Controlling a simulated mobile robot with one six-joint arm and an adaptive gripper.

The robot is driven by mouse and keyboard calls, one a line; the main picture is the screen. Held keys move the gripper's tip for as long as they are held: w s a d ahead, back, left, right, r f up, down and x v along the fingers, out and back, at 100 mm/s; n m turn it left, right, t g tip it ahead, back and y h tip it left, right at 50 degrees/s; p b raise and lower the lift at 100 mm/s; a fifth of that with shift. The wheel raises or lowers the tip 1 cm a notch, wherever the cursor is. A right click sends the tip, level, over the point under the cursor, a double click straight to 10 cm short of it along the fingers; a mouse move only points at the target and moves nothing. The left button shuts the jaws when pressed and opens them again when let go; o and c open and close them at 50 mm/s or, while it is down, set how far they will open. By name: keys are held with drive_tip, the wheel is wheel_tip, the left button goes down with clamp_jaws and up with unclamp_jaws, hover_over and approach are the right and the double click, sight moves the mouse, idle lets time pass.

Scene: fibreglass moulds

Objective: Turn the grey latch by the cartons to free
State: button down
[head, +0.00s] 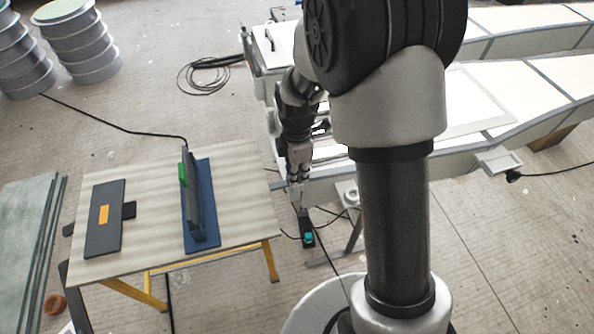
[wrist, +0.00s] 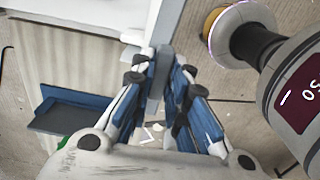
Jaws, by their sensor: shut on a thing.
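My gripper (head: 297,190) reaches down at the near left end of the white mould, just past the table's right edge. In the wrist view my gripper (wrist: 166,66) has its blue-padded fingers closed around a narrow grey piece (wrist: 157,80), which looks like the latch. It stands between the fingertips beside the white mould edge (wrist: 200,8). The fingers cover part of it, so I cannot tell its full shape or how far it is turned. In the head view the latch is too small and hidden by my gripper to make out. I cannot make out any cartons.
A work table (head: 150,178) at the left carries a blue-based fixture (head: 205,190) and a dark plate (head: 104,220). A small black box with a teal top (head: 308,236) and cables lie on the floor below my gripper. Drums (head: 80,40) stand at the back left.

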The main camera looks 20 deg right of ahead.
drive_tip(key=c, duration=1.6)
unclamp_jaws()
drive_tip(key=shift+o, duration=0.2)
wheel_tip(320, 180, up, 12)
